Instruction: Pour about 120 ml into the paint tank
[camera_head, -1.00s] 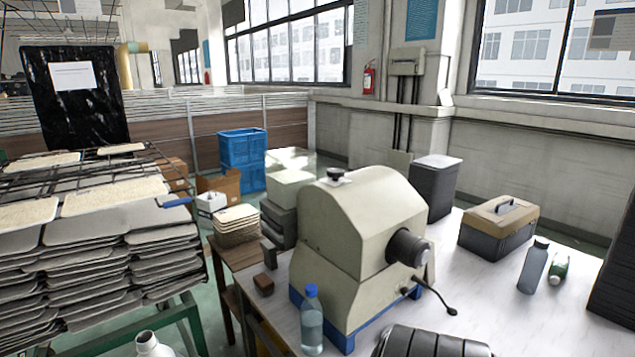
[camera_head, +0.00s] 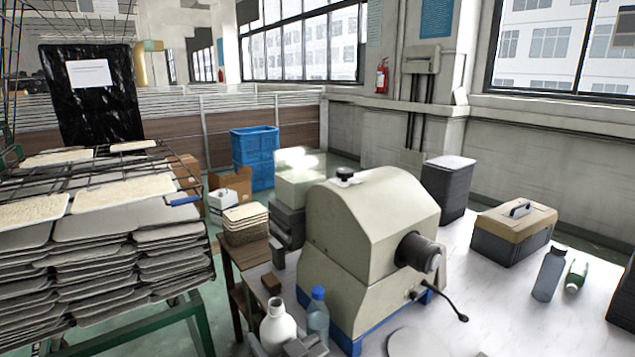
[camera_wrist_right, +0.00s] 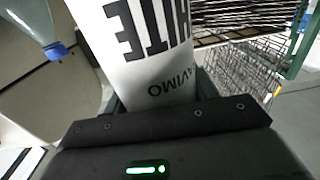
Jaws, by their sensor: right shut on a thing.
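A white bottle (camera_head: 277,328) stands near upright at the bottom of the head view, left of the cream machine. My right gripper (camera_head: 288,348) is shut on it. In the right wrist view the bottle (camera_wrist_right: 150,50) fills the space between the fingers and shows the upside-down letters "HITE". The cream machine (camera_head: 365,225) has a small black cap (camera_head: 345,173) on top and a dark cylinder on its side. I cannot tell for sure which part is the paint tank. The bottle's contents are hidden. My left gripper is not in view.
A clear bottle with a blue cap (camera_head: 318,318) stands right beside the white bottle, before the machine. A toolbox (camera_head: 513,232), a grey bottle (camera_head: 549,274) and a green-white bottle (camera_head: 576,275) are on the right of the table. A tray rack (camera_head: 105,255) stands left.

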